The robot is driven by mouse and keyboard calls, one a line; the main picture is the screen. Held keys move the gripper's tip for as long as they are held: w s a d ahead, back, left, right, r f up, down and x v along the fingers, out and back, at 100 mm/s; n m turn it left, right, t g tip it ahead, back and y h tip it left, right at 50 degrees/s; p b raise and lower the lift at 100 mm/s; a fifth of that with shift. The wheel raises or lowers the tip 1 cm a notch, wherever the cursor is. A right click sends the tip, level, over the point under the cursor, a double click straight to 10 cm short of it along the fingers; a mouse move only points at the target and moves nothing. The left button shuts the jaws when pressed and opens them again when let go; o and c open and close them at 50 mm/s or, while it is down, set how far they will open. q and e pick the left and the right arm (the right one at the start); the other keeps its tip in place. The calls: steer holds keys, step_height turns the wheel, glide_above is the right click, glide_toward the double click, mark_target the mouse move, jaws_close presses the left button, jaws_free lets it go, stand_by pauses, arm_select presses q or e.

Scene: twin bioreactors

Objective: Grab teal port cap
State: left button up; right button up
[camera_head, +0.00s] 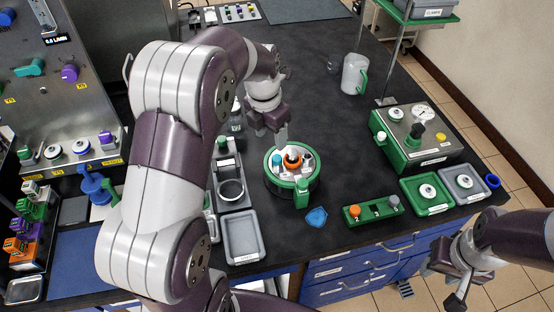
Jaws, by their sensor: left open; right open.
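A small teal cap (277,160) shows among the ports on top of a round vessel in a green ring holder (292,193) at the middle of the bench. An orange cap (292,158) and a grey cap (307,160) sit beside it. My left gripper (282,137) points down just above and behind the teal cap. It is open, and its fingers are partly hidden by the gripper body. I cannot tell whether a finger touches the vessel top. My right gripper (452,282) is open and empty at the lower right, in front of the bench.
A green rack (373,211) with orange and grey caps stands to the right of the vessel. A blue shield-shaped piece (316,217) lies between them. A grey tray (241,238) is at the front. A green-and-steel gauge box (418,137) and a clear jug (354,75) stand further right.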

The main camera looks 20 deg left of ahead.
mark_target(277, 157)
arm_select(q)
steer(key=f, duration=0.3)
steer(key=w+f, duration=0.1)
steer(key=f, duration=0.2)
steer(key=f+p, duration=0.1)
steer(key=f, duration=0.2)
steer(key=shift+w+d, duration=0.3)
steer(key=shift+w, duration=0.05)
jaws_close()
